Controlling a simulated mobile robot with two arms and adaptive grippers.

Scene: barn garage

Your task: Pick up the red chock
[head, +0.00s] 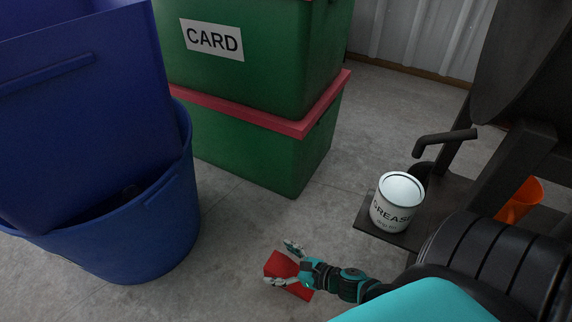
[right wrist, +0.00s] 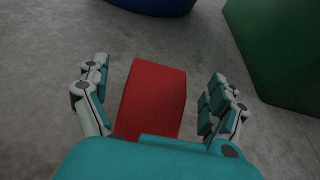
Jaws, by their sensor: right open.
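The red chock (head: 279,265) lies on the concrete floor in the lower middle of the head view. It also shows in the middle of the right wrist view (right wrist: 155,92), where its near end is hidden by my gripper's palm. My right gripper (head: 281,264) is open around the chock. In the right wrist view one finger stands to the left of the chock and one to the right, with a gap on both sides. My left gripper is not in view.
A blue tub (head: 150,240) holding a blue bin (head: 80,110) stands at left. Stacked green crates (head: 250,145) with red rims stand behind the chock. A grease tin (head: 397,205) sits on a dark plate (head: 375,232) at right, beside dark machinery (head: 520,150) and an orange container (head: 518,200).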

